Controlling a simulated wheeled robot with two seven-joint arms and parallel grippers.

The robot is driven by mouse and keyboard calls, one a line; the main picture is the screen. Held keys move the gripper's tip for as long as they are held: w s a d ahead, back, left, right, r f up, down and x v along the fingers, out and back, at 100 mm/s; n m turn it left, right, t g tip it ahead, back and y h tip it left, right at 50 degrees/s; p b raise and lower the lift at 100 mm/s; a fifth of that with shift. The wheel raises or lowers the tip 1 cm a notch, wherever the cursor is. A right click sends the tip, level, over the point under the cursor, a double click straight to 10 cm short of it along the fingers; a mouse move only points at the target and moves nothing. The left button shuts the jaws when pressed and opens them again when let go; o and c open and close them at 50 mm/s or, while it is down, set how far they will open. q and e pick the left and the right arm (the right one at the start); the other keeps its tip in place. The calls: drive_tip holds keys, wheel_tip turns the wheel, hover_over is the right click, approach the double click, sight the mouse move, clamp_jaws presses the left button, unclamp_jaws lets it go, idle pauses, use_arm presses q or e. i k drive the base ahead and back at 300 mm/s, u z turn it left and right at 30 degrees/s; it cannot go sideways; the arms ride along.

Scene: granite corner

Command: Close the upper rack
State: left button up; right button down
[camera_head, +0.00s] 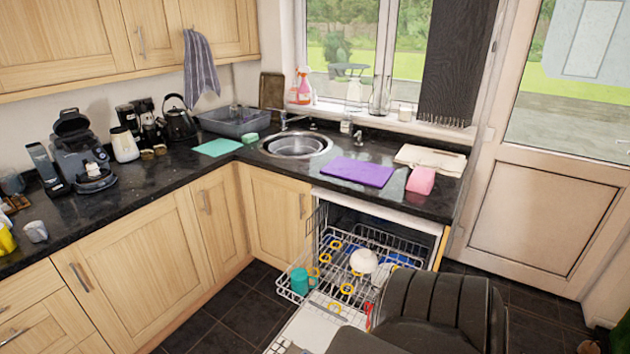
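The dishwasher (387,208) under the counter stands open, with its door (305,328) folded down toward the floor. A wire rack (290,292) is pulled out of it. A teal mug (300,281) sits at the rack's left front, and a white bowl (364,261) lies farther right. Several yellow ring-shaped pieces show among the wires. I cannot clearly tell the upper rack's wires from those of a lower one. A large dark rounded form at the bottom hides the right side of the door and rack front. Neither of my grippers is in view.
The black counter holds a sink (296,145), a purple board (357,172), a pink block (421,180) and a coffee machine (82,155). Closed wooden cabinets (140,250) line the left. Dark floor tiles (225,318) are clear left of the door. A white door (545,205) stands right.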

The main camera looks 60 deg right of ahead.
sight(353, 281)
drive_tip(key=z, duration=0.05)
drive_tip(key=i, duration=0.9)
drive_tip(key=z, duration=1.95)
